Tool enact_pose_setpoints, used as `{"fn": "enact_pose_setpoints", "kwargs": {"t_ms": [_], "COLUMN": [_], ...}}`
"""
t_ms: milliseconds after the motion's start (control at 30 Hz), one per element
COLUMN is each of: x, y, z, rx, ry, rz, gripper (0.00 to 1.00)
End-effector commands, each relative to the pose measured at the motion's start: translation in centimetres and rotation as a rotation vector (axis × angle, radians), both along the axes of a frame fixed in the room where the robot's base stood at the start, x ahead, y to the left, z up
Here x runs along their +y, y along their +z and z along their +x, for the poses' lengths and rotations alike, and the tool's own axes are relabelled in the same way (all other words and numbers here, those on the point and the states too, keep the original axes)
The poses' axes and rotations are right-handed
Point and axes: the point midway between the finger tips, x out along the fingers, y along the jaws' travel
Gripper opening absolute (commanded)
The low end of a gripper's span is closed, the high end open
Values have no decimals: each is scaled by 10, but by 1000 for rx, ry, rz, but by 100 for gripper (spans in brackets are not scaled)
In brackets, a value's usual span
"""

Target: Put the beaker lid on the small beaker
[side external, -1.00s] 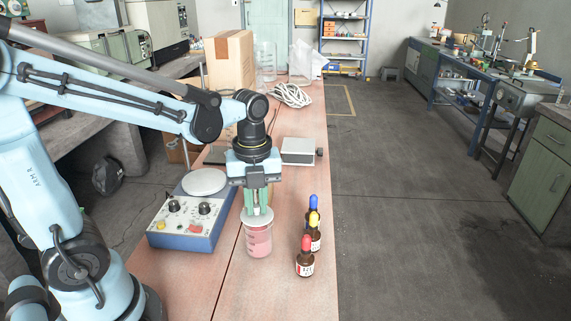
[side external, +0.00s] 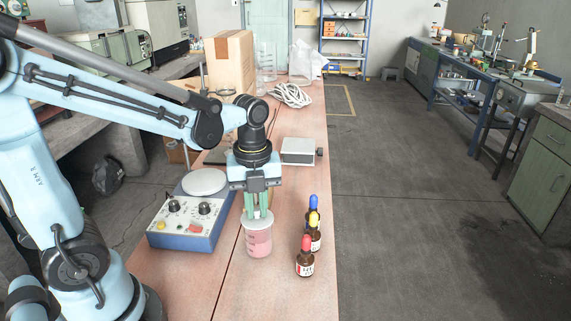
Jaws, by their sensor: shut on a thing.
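The small beaker (side external: 258,245) stands upright on the bench and holds pink liquid. The pale, round beaker lid (side external: 247,220) is at its mouth, level and roughly centred over the rim. I cannot tell whether the lid is fully seated or sits slightly above the rim. My gripper (side external: 257,212) points straight down over the beaker. Its green fingers are shut on the lid's knob, which they partly hide.
Dropper bottles with red (side external: 305,258), yellow (side external: 314,232) and blue caps stand close right of the beaker. A blue stirrer unit (side external: 187,238) with a white plate stands left. A grey box (side external: 298,151) lies behind. The bench front is clear.

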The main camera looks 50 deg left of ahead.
Motion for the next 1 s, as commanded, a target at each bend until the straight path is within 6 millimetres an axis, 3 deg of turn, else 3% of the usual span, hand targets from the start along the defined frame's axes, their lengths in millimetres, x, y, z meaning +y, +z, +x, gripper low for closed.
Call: {"fn": "enact_pose_setpoints", "kwargs": {"t_ms": [700,733,900,1000], "x": [0,0,0,0], "y": [-5,-5,-5,-5], "z": [0,0,0,0], "rx": [0,0,0,0], "ry": [0,0,0,0], "rz": [0,0,0,0], "gripper": [0,17,44,46]}}
